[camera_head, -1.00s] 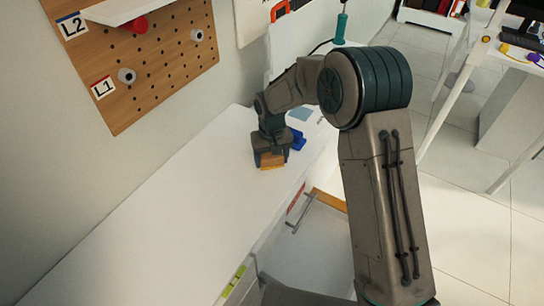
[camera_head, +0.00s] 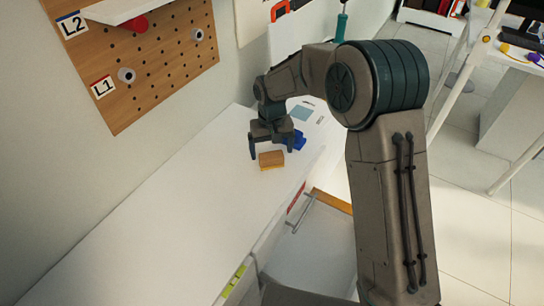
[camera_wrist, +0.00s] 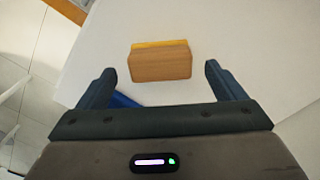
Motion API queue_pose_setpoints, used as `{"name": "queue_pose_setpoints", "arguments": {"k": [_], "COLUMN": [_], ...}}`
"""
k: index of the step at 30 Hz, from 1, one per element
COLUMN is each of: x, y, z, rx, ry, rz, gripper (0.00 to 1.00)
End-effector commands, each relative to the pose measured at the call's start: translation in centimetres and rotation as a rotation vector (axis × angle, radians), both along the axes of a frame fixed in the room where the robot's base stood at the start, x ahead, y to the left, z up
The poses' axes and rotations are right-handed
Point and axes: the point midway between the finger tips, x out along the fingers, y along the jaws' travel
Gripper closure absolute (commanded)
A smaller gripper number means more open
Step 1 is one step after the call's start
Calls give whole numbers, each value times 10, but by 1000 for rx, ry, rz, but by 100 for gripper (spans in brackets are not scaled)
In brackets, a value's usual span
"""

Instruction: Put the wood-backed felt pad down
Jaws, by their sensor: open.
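The wood-backed felt pad (camera_head: 271,160) rests on the white worktop, a small block with a brown wooden back and a yellowish layer along one edge. It also shows in the wrist view (camera_wrist: 160,65), beyond my fingertips and midway between them. My gripper (camera_head: 270,150) is open and empty, just above and behind the pad in the head view. Its two fingers in the wrist view (camera_wrist: 160,78) stand wide apart, with clear gaps to both sides of the pad.
A blue object (camera_head: 297,141) lies on the white worktop (camera_head: 170,215) close behind my gripper, partly hidden. A pegboard (camera_head: 130,70) hangs on the wall at left. An open drawer (camera_head: 310,245) is below the worktop's right edge. The worktop's near left is clear.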

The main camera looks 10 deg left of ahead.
Motion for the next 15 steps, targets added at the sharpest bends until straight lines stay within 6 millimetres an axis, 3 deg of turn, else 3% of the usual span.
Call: {"name": "queue_pose_setpoints", "arguments": {"k": [6,15], "x": [1,0], "y": [0,0], "z": [48,79], "rx": [2,1], "ry": [-2,0], "rz": [0,1], "gripper": [10,10]}}
